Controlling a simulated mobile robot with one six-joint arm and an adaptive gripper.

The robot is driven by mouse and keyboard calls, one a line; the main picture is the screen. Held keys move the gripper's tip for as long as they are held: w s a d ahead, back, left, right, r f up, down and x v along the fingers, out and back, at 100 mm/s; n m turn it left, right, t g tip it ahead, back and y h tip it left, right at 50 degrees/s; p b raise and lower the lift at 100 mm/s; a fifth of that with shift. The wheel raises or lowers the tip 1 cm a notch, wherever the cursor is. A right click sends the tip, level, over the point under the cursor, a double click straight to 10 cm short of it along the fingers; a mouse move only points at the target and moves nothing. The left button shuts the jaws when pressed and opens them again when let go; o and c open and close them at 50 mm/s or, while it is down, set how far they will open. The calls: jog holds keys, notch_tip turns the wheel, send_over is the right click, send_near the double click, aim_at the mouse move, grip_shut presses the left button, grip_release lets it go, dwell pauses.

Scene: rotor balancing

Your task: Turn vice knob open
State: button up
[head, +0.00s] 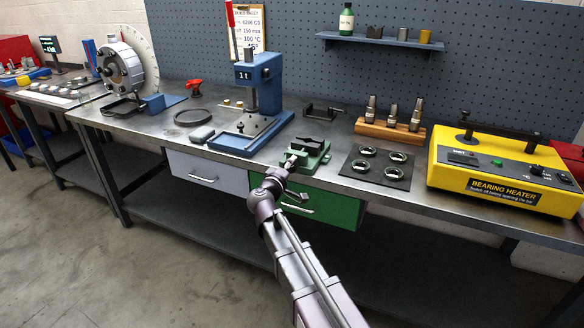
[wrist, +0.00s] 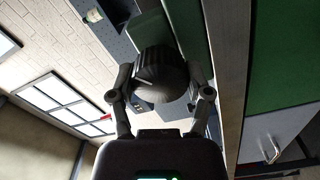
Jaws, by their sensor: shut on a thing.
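The green vice (head: 309,156) with dark jaws stands at the front edge of the workbench, above the green drawer. In the wrist view its knob (wrist: 158,72) is a large dark round piece between my two fingers. My gripper (wrist: 160,84) is shut on the knob, one finger on each side. In the head view my gripper (head: 284,169) reaches up to the front of the vice, and my wrist hides most of the knob. I cannot tell how far apart the vice jaws are.
A blue arbor press (head: 260,95) stands left of the vice. A black mat with several bearing rings (head: 377,166) lies to the right, before a yellow bearing heater (head: 495,165). The green drawer (head: 318,205) with its handle is just below the vice.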

jog(key=n, duration=0.5)
jog(key=shift+s, duration=0.15)
jog(key=n, duration=0.5)
jog(key=shift+d+f, duration=0.1)
jog(key=shift+n, duration=0.4)
jog(key=o, duration=1)
jog(key=shift+o, duration=0.7)
